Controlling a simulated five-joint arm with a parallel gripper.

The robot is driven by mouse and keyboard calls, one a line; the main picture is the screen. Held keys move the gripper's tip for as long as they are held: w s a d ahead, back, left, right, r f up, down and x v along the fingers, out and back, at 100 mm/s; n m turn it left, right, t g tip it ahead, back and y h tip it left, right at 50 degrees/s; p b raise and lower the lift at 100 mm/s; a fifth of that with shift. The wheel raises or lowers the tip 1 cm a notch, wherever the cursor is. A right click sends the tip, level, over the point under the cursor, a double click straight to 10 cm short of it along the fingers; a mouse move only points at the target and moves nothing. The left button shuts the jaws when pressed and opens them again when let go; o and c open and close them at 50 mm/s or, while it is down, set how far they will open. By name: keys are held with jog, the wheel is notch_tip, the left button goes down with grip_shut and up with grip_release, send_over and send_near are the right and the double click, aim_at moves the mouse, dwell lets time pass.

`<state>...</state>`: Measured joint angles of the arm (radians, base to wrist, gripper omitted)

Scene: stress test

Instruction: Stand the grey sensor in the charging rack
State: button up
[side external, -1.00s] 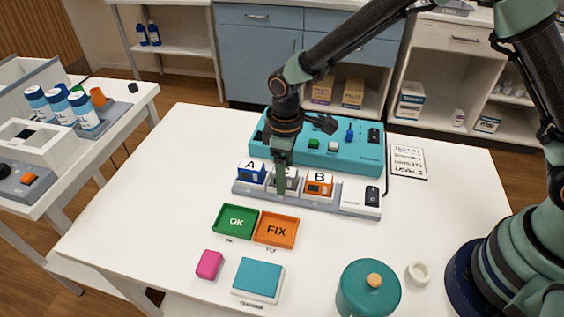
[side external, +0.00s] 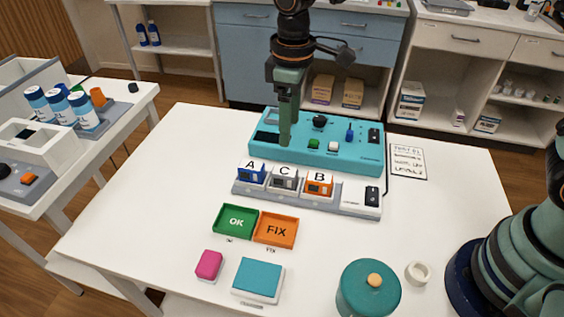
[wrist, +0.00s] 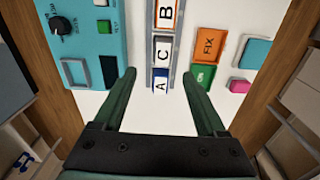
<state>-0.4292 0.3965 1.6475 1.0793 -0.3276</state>
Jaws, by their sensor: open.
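The grey sensor (side external: 284,178), marked C, stands in the charging rack (side external: 335,203) between the blue sensor A (side external: 252,173) and the orange sensor B (side external: 319,184). In the wrist view the grey sensor (wrist: 163,52) also sits in the rack between its neighbours. My gripper (side external: 285,142) is above the rack and the teal console, apart from the sensors. In the wrist view my gripper (wrist: 160,80) is open, with nothing held between its fingers; the sensor row lies below and beyond them.
The teal tester console (side external: 345,153) stands behind the rack. A green OK tray (side external: 222,229) and an orange FIX tray (side external: 290,239) lie in front. A pink block (side external: 209,264), a teal pad (side external: 259,277) and a teal pot (side external: 368,292) sit nearer the front. The table's right side is mostly clear.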

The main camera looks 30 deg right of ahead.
jog(key=s+d+r+m+t, duration=0.2)
jog(key=s+d+r+m, duration=0.2)
jog(key=d, duration=0.5)
jog(key=s+d+r+m+t, duration=0.3)
jog(key=s+d+r+m, duration=0.1)
jog(key=s+d, duration=0.4)
jog(key=shift+d+r+m, duration=0.3)
jog(key=shift+d+r, duration=0.05)
jog(key=shift+d, duration=0.4)
